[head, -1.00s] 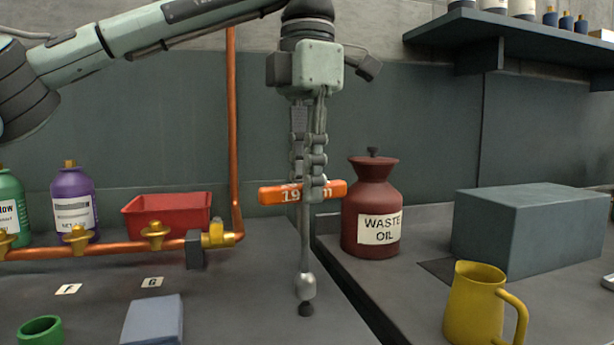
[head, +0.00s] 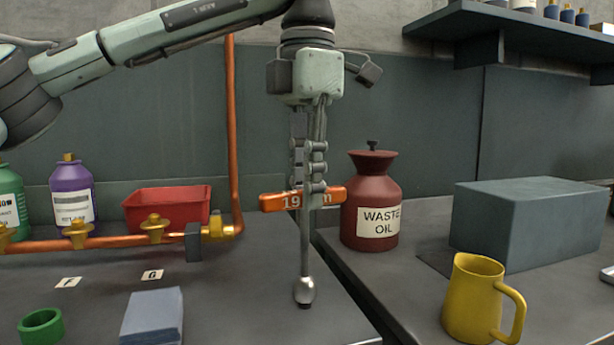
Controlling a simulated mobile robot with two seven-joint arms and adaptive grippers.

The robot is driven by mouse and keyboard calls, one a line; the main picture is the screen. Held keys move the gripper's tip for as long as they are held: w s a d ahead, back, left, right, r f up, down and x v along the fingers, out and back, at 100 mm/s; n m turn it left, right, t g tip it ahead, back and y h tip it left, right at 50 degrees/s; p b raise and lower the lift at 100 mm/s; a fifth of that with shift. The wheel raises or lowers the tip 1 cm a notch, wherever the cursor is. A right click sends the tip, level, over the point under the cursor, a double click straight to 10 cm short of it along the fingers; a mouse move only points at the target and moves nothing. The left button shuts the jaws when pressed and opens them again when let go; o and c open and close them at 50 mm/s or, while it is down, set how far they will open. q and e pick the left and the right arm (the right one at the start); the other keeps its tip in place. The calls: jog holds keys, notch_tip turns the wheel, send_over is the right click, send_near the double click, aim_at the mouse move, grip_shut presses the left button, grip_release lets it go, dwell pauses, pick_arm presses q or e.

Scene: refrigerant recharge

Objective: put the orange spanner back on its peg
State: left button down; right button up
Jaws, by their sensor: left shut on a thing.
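The orange spanner (head: 275,203) has a crosswise orange handle marked "19" and a long grey shaft hanging upright. Its rounded silver end (head: 304,288) points down, low over the left bench. My left gripper (head: 308,186) comes from above and is shut on the middle of the handle, hiding part of its marking. A small dark thing (head: 304,305) shows right under the silver end, mostly hidden by it; I cannot tell whether it is a peg or whether they touch. My right gripper is not in view.
A waste oil jar (head: 372,205) stands close to the right of the handle. A red tray (head: 166,207) and a copper pipe (head: 110,246) with brass valves are left. A blue-grey block (head: 152,318), a green ring (head: 41,326) and a yellow jug (head: 474,300) are nearer.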

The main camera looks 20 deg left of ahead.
pick_arm(q)
jog(key=shift+f, duration=0.5)
jog(key=c, duration=1.4)
grip_release()
notch_tip(320, 180, up, 12)
